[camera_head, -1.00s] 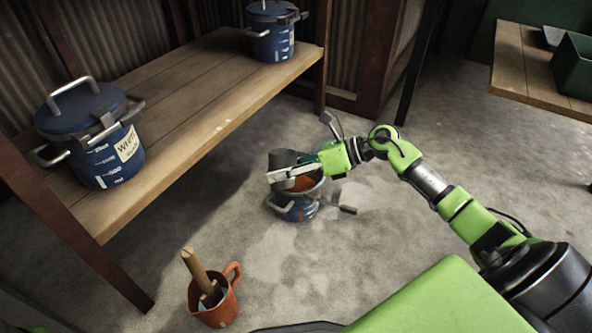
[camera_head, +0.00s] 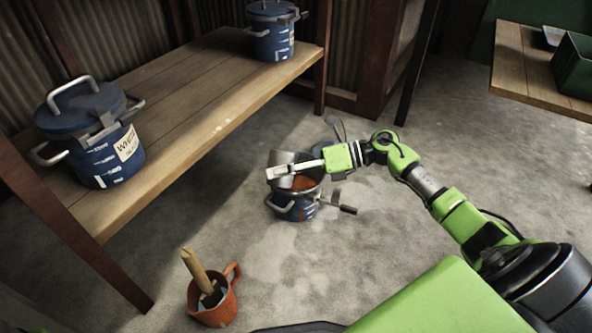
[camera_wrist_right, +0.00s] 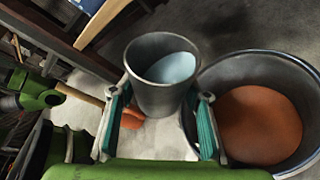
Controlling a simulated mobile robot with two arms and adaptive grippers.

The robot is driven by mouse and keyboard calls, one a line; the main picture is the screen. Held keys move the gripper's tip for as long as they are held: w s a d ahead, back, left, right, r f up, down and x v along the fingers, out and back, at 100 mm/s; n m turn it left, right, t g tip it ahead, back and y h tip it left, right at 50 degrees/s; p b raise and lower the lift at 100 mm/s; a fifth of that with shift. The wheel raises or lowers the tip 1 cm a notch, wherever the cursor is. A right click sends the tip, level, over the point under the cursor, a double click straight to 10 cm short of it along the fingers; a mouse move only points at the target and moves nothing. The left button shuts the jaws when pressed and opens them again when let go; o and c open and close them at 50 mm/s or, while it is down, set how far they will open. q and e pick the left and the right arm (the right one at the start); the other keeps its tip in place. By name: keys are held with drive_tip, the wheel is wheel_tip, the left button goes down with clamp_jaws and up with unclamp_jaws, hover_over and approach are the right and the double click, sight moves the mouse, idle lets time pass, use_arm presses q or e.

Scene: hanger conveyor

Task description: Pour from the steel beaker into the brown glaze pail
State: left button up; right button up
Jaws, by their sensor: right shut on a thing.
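The steel beaker (camera_head: 283,158) is held by my right gripper (camera_head: 296,172), above the open brown glaze pail (camera_head: 292,208) on the floor. In the right wrist view the beaker (camera_wrist_right: 152,99) sits between the two finger pads of the gripper (camera_wrist_right: 160,115), with pale blue contents inside. There the pail (camera_wrist_right: 232,66) is close on the beaker's right, its mouth open with orange-brown glaze (camera_wrist_right: 258,122) inside. No stream shows between them. I cannot tell the beaker's exact tilt. My left gripper is not in view.
An orange mug (camera_head: 221,312) with a wooden-handled tool stands on the floor at front left. A lidded pail with a white label (camera_head: 104,160) and another blue pail (camera_head: 273,42) stand on the wooden shelf (camera_head: 195,110). A green bin (camera_head: 573,68) rests on a bench.

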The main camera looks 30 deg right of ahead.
drive_tip(key=shift+a+m+y, duration=0.1)
drive_tip(key=shift+m+y, duration=0.3)
drive_tip(key=shift+m+y, duration=0.4)
drive_tip(key=shift+m, duration=0.5)
drive_tip(key=shift+f+y, duration=0.15)
drive_tip(key=shift+y, duration=0.25)
drive_tip(key=shift+m+y, duration=0.3)
drive_tip(key=shift+m, duration=0.1)
idle(0.3)
